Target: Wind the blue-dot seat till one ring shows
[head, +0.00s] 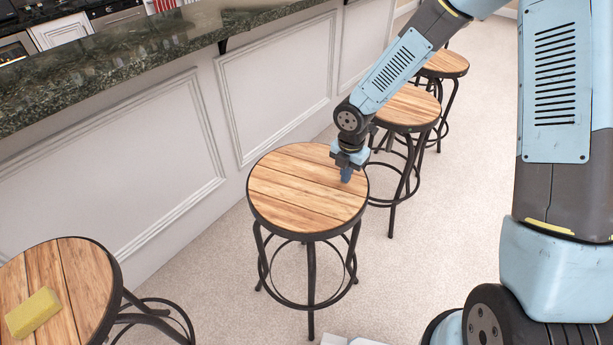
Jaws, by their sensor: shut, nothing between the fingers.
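A round stool with a wooden plank seat (295,192) and a dark metal rim stands in the middle of the head view. My gripper (346,176) is shut and empty, pointing down at the right part of this seat near its rim. I cannot tell whether the fingertips touch the wood. No blue dot shows clearly on any seat; the gripper covers a small patch of this one. The seat hides the screw under it, so no winding rings can be seen.
A stool with a yellow sponge (34,312) on its seat (85,280) stands at the lower left. Two more stools (408,106) (444,64) stand behind, right of the middle one. The panelled bar (275,85) with a dark stone counter (130,65) runs along the left. Carpet is open at right.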

